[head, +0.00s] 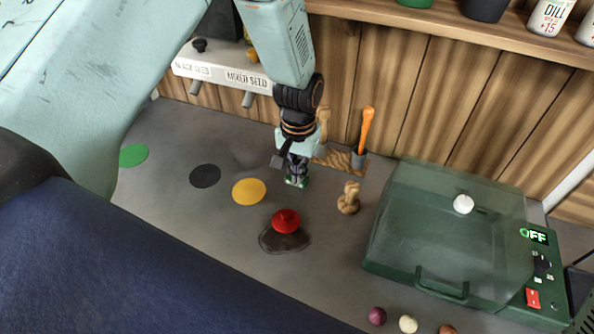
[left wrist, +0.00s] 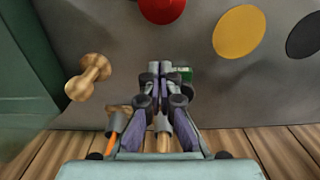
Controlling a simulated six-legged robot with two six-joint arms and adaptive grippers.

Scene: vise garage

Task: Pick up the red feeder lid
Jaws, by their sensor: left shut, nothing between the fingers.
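The red feeder lid (head: 286,220) is a round red piece with a small knob on top. It sits over a dark, glassy-looking round base (head: 284,241) on the grey bench. The lid also shows, cut by the top edge, in the left wrist view (left wrist: 162,8). My left gripper (head: 296,182) points down behind the lid, apart from it, with its fingers shut and empty. The fingertips (left wrist: 165,68) are together in the left wrist view. A small green patch (left wrist: 184,76) shows beside them; what it is I cannot tell. My right gripper is not in view.
A wooden knobbed piece (head: 348,198) stands right of the gripper. An orange-handled tool (head: 366,130) stands in a holder behind. A green lidded machine (head: 440,240) fills the right. Yellow (head: 249,192), black (head: 205,176) and green (head: 133,156) discs lie left. Small balls (head: 408,323) lie in front.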

